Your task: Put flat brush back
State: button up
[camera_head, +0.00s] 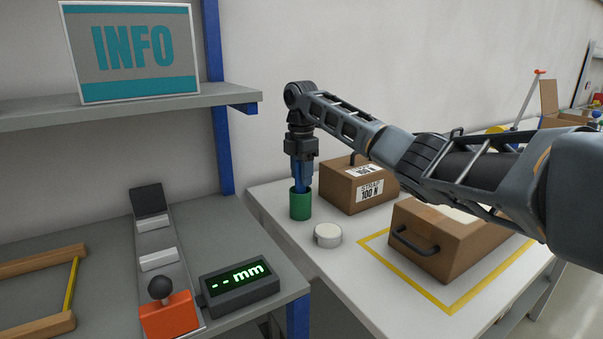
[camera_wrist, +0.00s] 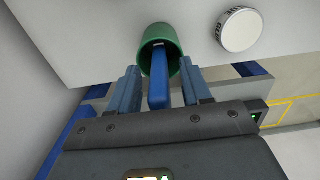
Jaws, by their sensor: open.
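A green cup (camera_head: 300,207) stands on the white table near its left edge. It also shows in the wrist view (camera_wrist: 146,42), at the top. A blue handle (camera_wrist: 159,88), apparently the flat brush's, stands with its far end inside the cup; its bristles are not visible. My gripper (camera_head: 301,180) points down over the cup. In the wrist view my gripper (camera_wrist: 161,82) is open, with one blue finger on each side of the handle and a visible gap on both sides.
A round white object (camera_head: 328,236) sits just right of the cup. A brown box (camera_head: 345,190) stands behind it, and another handled box (camera_head: 450,240) lies inside yellow tape. A grey bench (camera_head: 100,225) with a measuring display (camera_head: 238,290) is at left, beside a blue post (camera_head: 218,120).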

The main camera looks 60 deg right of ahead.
notch_tip(320, 180, up, 12)
jog(key=shift+r, duration=0.1)
dwell(0.5)
